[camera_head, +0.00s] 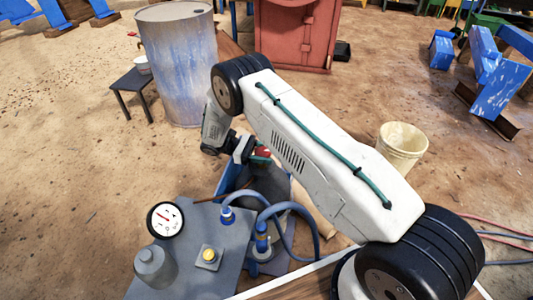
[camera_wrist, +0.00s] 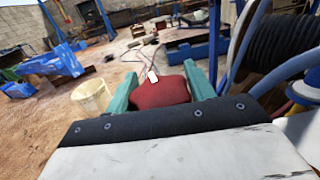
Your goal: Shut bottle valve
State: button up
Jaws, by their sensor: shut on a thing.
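The red valve knob (camera_wrist: 160,93) sits between the two green fingers of my gripper (camera_wrist: 158,74) in the wrist view. The fingers are closed on its left and right sides. A small white tag lies at the knob's far edge. In the head view, my gripper (camera_head: 256,156) is at the top of a dark grey bottle (camera_head: 270,184), and only a little of the red knob (camera_head: 263,151) shows. My arm hides part of the bottle. I cannot tell how far the valve is turned.
Blue hoses (camera_head: 297,207) curve beside the bottle to a grey unit (camera_head: 200,245) with a dial gauge (camera_head: 165,220). A cream bucket (camera_head: 401,147) stands to the right. A blue-grey drum (camera_head: 179,70) and small dark table (camera_head: 133,82) stand behind left. Sandy floor lies open at left.

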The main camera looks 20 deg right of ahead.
aim_at(266, 151)
jog(key=o, duration=1)
jog(key=shift+c, duration=0.2)
jog(key=shift+r, duration=0.1)
jog(key=shift+r, duration=0.3)
notch_tip(266, 151, up, 3)
jog(key=shift+f, duration=0.1)
jog(key=s+r, duration=0.1)
jog(key=s, duration=1.5)
jog(key=shift+a+r, duration=0.15)
jog(key=shift+r, duration=0.05)
